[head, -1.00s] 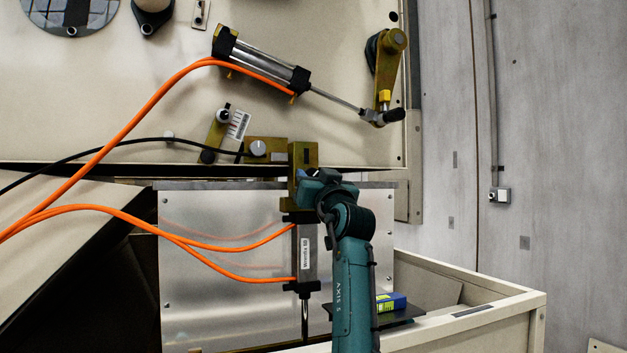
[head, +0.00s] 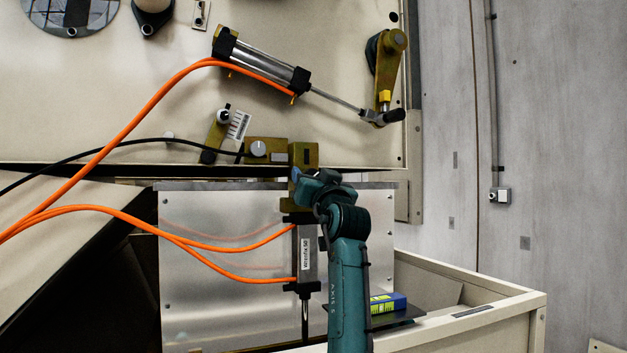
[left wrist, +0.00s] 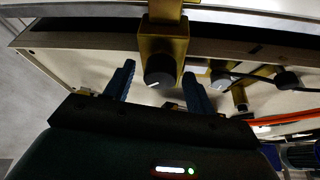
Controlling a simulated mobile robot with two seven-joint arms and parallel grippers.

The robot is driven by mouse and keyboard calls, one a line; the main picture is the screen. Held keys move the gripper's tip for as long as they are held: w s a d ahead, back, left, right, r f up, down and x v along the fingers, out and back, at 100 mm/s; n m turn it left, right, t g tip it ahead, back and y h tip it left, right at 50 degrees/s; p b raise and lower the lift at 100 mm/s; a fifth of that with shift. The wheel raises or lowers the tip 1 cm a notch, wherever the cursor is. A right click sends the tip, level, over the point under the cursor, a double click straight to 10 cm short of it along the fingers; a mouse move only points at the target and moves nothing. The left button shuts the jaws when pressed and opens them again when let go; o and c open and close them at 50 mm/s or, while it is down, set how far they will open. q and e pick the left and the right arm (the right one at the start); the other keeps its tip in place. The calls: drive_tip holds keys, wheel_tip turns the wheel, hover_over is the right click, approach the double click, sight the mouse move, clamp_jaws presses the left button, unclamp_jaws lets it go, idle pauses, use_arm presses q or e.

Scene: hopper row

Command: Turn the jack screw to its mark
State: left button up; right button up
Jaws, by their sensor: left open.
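A black round knob with a white line on its face, which looks like the jack screw (left wrist: 159,70), sits on a brass block (left wrist: 166,42) in the left wrist view. The block also shows in the head view (head: 304,154), just beyond my left gripper, where the knob cannot be made out. My left gripper (left wrist: 158,77) is open, its two blue fingers on either side of the knob with gaps visible. In the head view, my left gripper (head: 297,176) is at the lower part of the block. I cannot make out a target mark. My right gripper is not in view.
A pale knob (head: 258,148) stands left of the block. A cylinder with orange hoses (head: 306,252) hangs below it. Another cylinder (head: 262,60) is mounted above. A blue and yellow box (head: 388,303) lies on a dark shelf at lower right.

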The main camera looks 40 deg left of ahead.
use_arm(q)
drive_tip(key=b+v, duration=0.5)
drive_tip(key=v, duration=0.8)
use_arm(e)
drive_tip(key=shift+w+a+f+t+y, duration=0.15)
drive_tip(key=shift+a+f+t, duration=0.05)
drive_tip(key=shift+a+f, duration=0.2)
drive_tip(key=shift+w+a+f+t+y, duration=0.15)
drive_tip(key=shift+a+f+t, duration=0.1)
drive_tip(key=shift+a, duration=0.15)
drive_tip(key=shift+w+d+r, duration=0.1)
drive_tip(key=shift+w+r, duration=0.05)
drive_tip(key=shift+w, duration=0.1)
use_arm(q)
drive_tip(key=shift+f, duration=0.1)
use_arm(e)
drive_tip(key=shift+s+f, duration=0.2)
